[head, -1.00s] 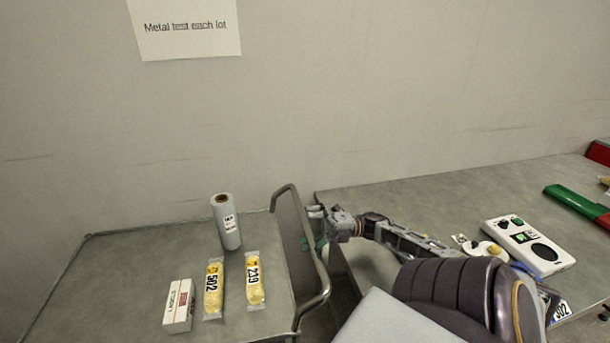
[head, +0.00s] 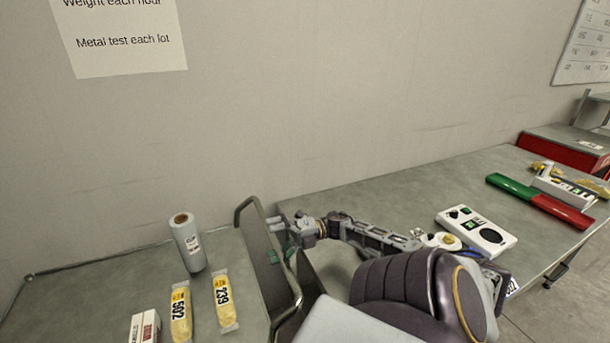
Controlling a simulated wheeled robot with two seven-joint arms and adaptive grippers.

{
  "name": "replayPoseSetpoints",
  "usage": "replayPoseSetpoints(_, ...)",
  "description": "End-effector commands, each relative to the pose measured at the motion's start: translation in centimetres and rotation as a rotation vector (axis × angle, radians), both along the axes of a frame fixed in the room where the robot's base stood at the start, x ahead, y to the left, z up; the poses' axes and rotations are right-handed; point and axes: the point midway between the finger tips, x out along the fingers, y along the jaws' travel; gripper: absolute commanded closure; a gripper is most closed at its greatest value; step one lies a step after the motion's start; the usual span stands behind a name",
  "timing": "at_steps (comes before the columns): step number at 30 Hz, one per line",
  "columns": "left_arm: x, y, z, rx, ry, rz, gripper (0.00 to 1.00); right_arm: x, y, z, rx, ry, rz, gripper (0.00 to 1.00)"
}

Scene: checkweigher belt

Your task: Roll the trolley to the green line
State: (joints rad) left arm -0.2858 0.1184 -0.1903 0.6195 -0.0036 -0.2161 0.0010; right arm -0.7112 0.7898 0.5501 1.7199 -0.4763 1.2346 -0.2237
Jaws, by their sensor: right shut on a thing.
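The trolley (head: 95,287) has a grey top at the lower left, with a bent metal push handle (head: 290,275) at its right end. My right gripper (head: 284,228) is at the handle and shut on it, with my arm reaching across from the right. On the trolley stand a grey-white roll (head: 190,247), two yellow packs labelled 502 (head: 180,312) and 239 (head: 223,300), and a white box (head: 144,326). The green line on the floor is not visible. My left gripper is out of view.
A long grey table (head: 400,195) runs along the wall right of the trolley. It holds a white control box (head: 477,232), a green and red bar (head: 540,200) and yellow packs. A red-sided unit (head: 565,150) stands beyond. Some floor (head: 575,285) shows at the lower right.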

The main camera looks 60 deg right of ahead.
Motion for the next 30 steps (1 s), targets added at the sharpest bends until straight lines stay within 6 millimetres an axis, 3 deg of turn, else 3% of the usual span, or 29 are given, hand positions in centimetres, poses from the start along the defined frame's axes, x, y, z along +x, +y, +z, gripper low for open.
replayPoseSetpoints(1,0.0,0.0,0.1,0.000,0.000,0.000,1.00,-0.1,0.0,1.1,0.012,-0.016,0.011,0.19)
replayPoseSetpoints(16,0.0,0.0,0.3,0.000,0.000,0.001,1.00,-1.4,-1.7,0.5,0.013,-0.014,0.010,0.20)
replayPoseSetpoints(30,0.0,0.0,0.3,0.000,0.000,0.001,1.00,-2.5,-3.3,0.0,0.013,-0.014,0.009,0.30)
